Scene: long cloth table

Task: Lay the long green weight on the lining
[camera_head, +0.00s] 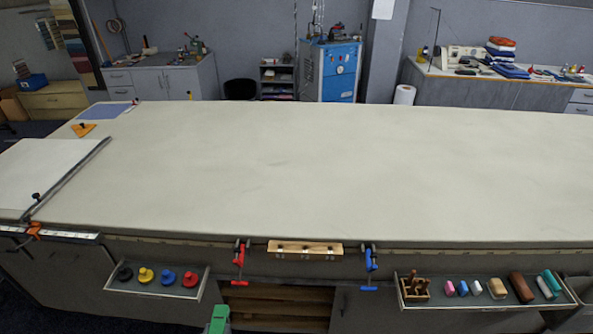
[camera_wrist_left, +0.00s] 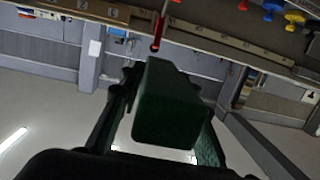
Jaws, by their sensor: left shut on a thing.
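The long green weight (camera_wrist_left: 168,115) is a dark green block between the fingers of my left gripper (camera_wrist_left: 165,90) in the left wrist view. The gripper is shut on it. A green end of the weight (camera_head: 218,319) shows at the bottom edge of the head view, in front of the table and below its top. A pale cloth (camera_head: 300,165) lies flat over most of the table; I cannot tell for sure whether it is the lining. My right gripper is not in view.
A white sheet (camera_head: 45,170) with a dark bar (camera_head: 68,178) lies at the left. Trays of coloured knobs (camera_head: 155,281) and blocks (camera_head: 485,292) hang on the front. Red (camera_head: 240,262) and blue (camera_head: 369,268) clamps flank a wooden rack (camera_head: 305,248). The tabletop middle is clear.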

